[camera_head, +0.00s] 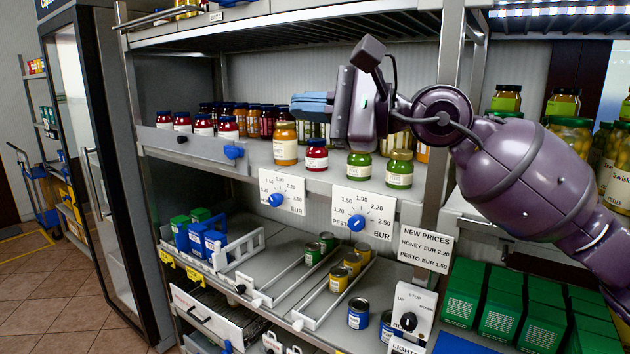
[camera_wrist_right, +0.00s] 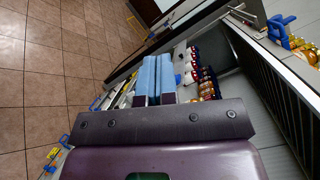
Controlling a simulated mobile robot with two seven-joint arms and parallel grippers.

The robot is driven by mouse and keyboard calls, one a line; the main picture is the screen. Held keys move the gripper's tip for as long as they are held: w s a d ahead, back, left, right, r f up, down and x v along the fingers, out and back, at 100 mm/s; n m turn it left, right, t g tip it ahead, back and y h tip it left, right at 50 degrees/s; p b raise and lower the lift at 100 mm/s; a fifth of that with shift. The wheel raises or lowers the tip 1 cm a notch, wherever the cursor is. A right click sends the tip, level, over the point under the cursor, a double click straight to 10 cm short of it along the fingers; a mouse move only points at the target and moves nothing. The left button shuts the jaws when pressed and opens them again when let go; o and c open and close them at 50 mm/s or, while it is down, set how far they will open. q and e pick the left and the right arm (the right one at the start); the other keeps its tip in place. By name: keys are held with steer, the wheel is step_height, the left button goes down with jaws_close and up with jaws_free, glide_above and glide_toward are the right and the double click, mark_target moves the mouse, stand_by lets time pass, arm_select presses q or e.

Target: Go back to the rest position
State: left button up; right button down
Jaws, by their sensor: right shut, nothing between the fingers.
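My purple right arm reaches in from the right in the head view. Its right gripper (camera_head: 298,105) has blue fingers pointing left, in front of the shelf with jars. The fingers are shut and empty. In the right wrist view the two blue fingers (camera_wrist_right: 155,75) lie side by side, with floor on one side and the shelf on the other. My left gripper is not in view.
Below the gripper stand an orange-yellow jar (camera_head: 285,145), a dark red jar (camera_head: 317,155) and green jars (camera_head: 399,170). Two dial signs (camera_head: 364,213) hang on the shelf edge. Green boxes (camera_head: 503,311) stand at lower right.

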steer(key=s+d+f+n+t+h, duration=0.2)
steer(key=d+f+n+t+h, duration=1.5)
steer(key=d+f+n, duration=0.8)
steer(key=s+d+f+m+g+h, duration=0.2)
steer(key=s+f+m+g, duration=0.3)
steer(key=f, duration=0.4)
steer(key=s+d+f+m+g+h, duration=0.1)
steer(key=s+f+m+g+h, duration=0.1)
steer(key=s+f+m+g, duration=0.45)
steer(key=s+f+m+g+y, duration=0.3)
steer(key=s+f+m+g, duration=0.3)
steer(key=s+f, duration=0.9)
steer(key=w+f+n+t, duration=0.2)
steer(key=w+f+t, duration=0.4)
steer(key=f+t, duration=0.1)
steer(key=shift+d+f, duration=0.25)
steer(key=shift+f, duration=0.25)
